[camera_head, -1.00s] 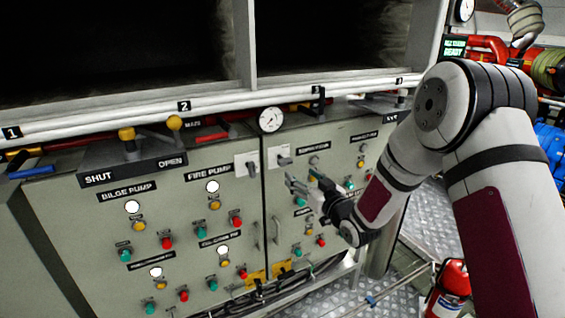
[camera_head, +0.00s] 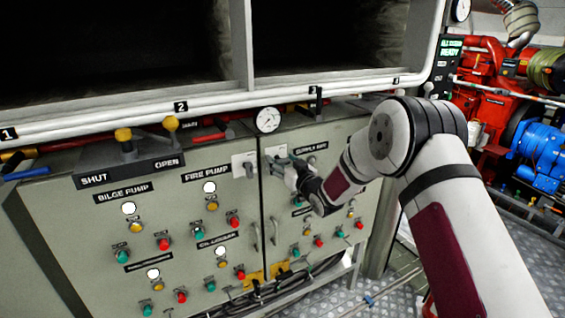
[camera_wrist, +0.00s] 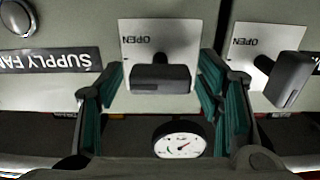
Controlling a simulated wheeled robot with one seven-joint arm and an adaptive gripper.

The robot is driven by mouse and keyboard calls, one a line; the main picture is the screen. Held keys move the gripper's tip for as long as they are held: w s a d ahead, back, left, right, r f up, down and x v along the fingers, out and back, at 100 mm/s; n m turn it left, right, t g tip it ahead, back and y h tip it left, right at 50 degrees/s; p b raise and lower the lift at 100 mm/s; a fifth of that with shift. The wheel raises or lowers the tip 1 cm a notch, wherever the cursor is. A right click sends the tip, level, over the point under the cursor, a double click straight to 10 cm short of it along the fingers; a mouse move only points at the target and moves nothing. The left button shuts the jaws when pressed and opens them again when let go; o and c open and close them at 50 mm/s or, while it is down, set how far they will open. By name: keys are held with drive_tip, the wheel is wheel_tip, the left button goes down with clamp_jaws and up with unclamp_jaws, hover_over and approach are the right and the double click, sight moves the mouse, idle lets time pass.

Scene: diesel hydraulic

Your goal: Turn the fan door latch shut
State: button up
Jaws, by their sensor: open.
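The fan door latch (camera_wrist: 160,78) is a dark handle on a white plate (camera_wrist: 158,38) marked OPEN, beside the SUPPLY FAN label. The wrist view shows it upside down, with the handle lying level across the plate. My gripper (camera_wrist: 160,70) is open, with one teal-padded finger on each side of the handle. I see gaps between the fingers and the handle; contact cannot be told. In the head view, my gripper (camera_head: 285,166) is at the upper left corner of the right cabinet door and partly hides the latch.
A second latch (camera_wrist: 288,78) with a slanted handle is close beside, on the neighbouring door; its plate shows in the head view (camera_head: 244,164). A round gauge (camera_head: 268,120) stands above the doors. Buttons and lamps cover both doors below. A white rail (camera_head: 215,104) runs above.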

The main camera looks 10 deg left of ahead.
drive_tip(key=c, duration=1.2)
drive_tip(key=shift+n, duration=0.3)
drive_tip(key=n+b, duration=0.1)
drive_tip(key=n, duration=0.2)
drive_tip(key=shift+a+n, duration=0.1)
drive_tip(key=shift+n, duration=0.3)
drive_tip(key=n+b, duration=0.1)
drive_tip(key=n, duration=0.3)
drive_tip(key=shift+s+n, duration=0.1)
drive_tip(key=shift+n, duration=0.2)
drive_tip(key=n, duration=0.5)
drive_tip(key=shift+a+f+b, duration=0.15)
drive_tip(key=shift+b, duration=0.25)
drive_tip(key=shift+n, duration=2)
drive_tip(key=shift+s+f, duration=0.1)
